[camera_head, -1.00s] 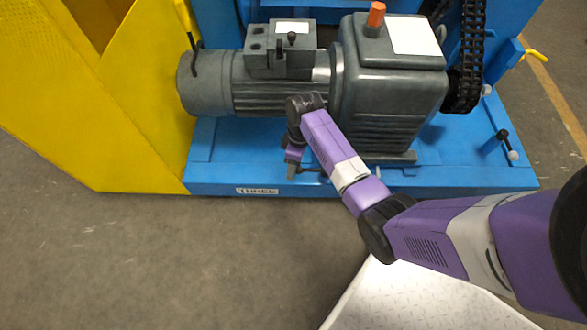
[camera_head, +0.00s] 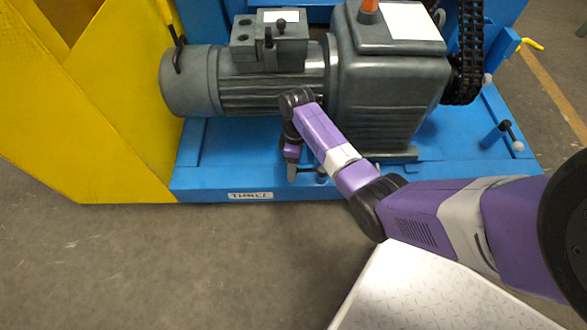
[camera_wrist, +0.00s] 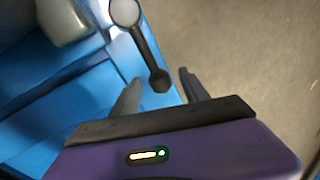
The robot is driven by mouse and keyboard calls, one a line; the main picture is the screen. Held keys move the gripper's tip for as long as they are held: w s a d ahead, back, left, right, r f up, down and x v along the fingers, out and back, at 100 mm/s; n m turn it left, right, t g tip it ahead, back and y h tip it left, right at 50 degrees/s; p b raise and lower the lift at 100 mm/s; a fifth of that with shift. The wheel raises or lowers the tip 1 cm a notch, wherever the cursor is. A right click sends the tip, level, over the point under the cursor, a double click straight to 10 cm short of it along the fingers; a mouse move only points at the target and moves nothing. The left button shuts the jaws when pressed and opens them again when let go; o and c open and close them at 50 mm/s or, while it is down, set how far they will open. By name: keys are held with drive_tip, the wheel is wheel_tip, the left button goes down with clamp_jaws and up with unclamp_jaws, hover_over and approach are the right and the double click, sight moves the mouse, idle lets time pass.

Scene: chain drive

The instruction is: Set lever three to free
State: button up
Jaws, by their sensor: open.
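The lever (camera_wrist: 146,48) is a short black bar with a round pale hub at one end and a dark knob at the other. It sits at the front edge of the blue base, by the label plate reading THREE (camera_head: 250,196). In the head view it shows only in part (camera_head: 308,170), beside my gripper (camera_head: 292,174). In the wrist view my gripper (camera_wrist: 160,80) is open, with the lever's knob end between its two fingertips. I cannot tell whether either finger touches it. Any marking of the lever's positions is not visible.
A grey motor and gearbox (camera_head: 390,95) stands right behind my gripper on the blue base (camera_head: 215,180). A yellow guard (camera_head: 110,120) is at left. The floor in front is clear at left.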

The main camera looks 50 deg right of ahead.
clamp_jaws()
idle(1.4)
